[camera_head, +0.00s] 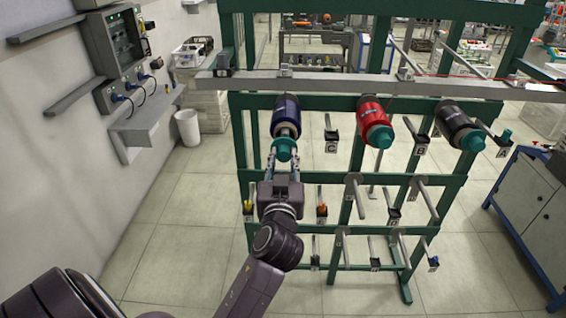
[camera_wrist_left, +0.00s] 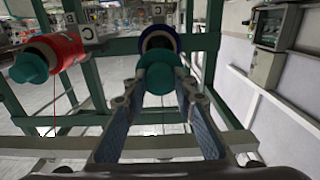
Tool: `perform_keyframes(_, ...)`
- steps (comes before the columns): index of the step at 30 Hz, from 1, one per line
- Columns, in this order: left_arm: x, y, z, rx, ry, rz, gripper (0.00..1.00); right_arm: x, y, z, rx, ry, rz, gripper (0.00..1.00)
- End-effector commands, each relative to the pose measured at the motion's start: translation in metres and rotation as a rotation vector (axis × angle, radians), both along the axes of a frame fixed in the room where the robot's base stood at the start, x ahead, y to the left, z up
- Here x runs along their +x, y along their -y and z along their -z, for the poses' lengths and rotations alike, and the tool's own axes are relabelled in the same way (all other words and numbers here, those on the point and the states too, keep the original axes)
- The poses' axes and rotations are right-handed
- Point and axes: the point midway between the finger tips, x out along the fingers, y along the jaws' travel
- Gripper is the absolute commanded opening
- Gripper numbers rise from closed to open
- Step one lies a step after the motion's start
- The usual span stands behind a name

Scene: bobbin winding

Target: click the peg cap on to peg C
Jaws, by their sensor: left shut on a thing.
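A teal peg cap (camera_head: 285,151) is held between the fingertips of my left gripper (camera_head: 284,163), which is shut on it. It also shows in the left wrist view (camera_wrist_left: 160,76). The cap is in front of a dark blue bobbin (camera_head: 286,111) on the rack. A short length of the grey peg (camera_head: 287,131) shows between bobbin and cap. My right gripper is not in view.
A red bobbin (camera_head: 371,118) and a black bobbin (camera_head: 453,120) sit to the right, each with a teal cap. Bare pegs (camera_head: 363,200) stick out from the green rack's (camera_head: 455,188) lower rows. A blue-grey cabinet (camera_head: 530,200) stands at right.

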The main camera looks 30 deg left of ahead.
Motion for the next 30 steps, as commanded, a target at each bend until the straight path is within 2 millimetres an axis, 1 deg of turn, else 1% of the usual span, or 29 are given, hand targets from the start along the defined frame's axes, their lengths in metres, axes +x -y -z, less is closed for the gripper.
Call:
perform_keyframes(5,0.001,0.0,0.001,-0.001,-0.001,0.0,0.0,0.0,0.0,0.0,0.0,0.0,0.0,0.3)
perform_keyframes(30,0.022,-0.013,0.0,0.0,0.0,0.001,0.0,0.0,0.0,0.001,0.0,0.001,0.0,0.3)
